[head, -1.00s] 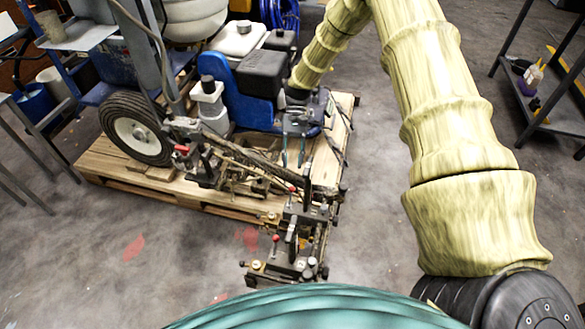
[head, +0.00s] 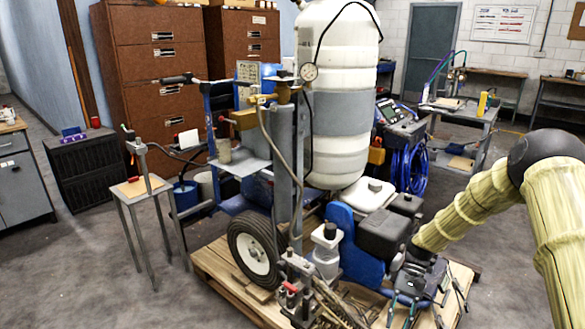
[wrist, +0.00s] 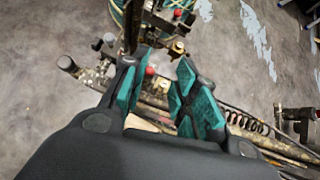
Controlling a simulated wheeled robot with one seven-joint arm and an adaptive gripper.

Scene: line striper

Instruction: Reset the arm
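My arm (head: 557,215) comes in from the right in the head view, bent at a dark elbow and sloping down to the left. My gripper (head: 402,310) points down over the front end of the line striper (head: 352,238). In the wrist view its two teal-padded fingers (wrist: 158,80) are apart, with nothing held between them. Machine parts with a red knob show behind the gap, and I cannot tell whether the fingers touch them. The striper has a white tank, a blue body and a black wheel, and stands on a wooden pallet (head: 218,272).
A small metal stand (head: 140,190) is left of the striper. Brown cabinets (head: 160,75) and a black crate (head: 88,170) stand behind. A grey workbench (head: 462,125) with a coiled blue hose nearby is at the back right. Bare concrete floor lies at the lower left and right.

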